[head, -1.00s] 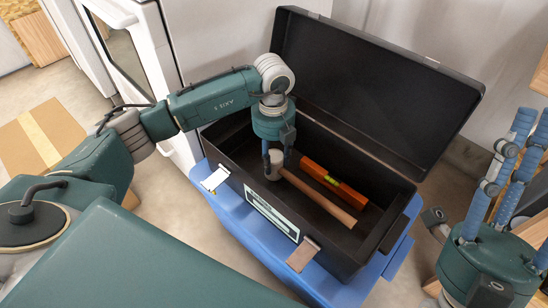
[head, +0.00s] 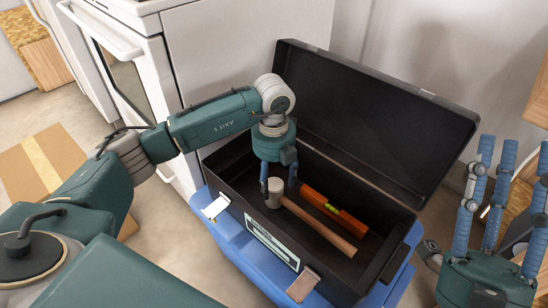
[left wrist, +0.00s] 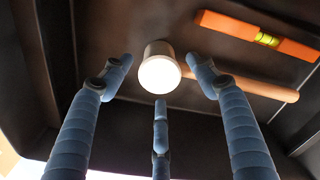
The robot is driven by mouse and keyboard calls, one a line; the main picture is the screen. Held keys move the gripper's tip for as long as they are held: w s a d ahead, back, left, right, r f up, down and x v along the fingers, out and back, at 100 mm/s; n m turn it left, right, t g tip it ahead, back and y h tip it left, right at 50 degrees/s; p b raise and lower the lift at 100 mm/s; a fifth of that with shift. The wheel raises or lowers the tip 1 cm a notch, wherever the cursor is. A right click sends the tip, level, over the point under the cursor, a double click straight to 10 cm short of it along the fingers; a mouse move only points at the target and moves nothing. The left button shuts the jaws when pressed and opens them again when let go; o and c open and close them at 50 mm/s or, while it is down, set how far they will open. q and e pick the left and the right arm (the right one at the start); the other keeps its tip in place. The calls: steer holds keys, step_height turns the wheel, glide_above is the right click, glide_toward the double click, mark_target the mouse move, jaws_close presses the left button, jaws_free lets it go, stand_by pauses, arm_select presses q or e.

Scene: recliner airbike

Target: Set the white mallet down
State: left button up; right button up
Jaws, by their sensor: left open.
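The white mallet, with a pale head (head: 275,193) and wooden handle (head: 325,229), lies in the open black toolbox (head: 236,222). Its handle points to the lower right in the head view. My left gripper (head: 278,184) is open, pointing down over the mallet head. In the left wrist view its three fingers are spread about the mallet head (left wrist: 160,70), with gaps visible; exact contact cannot be told. My right gripper (head: 490,205) is at the right edge of the head view, empty, fingers up and apart.
An orange level (head: 335,212) lies in the toolbox beside the mallet handle. The raised lid (head: 375,110) stands behind. The toolbox rests on a blue support (head: 225,240). A white appliance (head: 250,75) is behind my left arm. A cardboard box (head: 40,165) is on the floor.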

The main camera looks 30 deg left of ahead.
arm_select(q)
step_height(320, 180, up, 6)
steer(key=shift+w+f+p, duration=0.1)
steer(key=shift+p, duration=0.65)
step_height(320, 180, up, 4)
steer(key=shift+a+f+p, duration=0.1)
steer(key=shift+f+p, duration=0.15)
steer(key=shift+p, duration=0.15)
arm_select(e)
steer(key=w+f+g+h, duration=0.2)
steer(key=w+f+g, duration=0.5)
steer(key=f, duration=0.5)
steer(key=shift+a+h, duration=0.25)
steer(key=shift+h, duration=0.05)
steer(key=shift+w, duration=0.1)
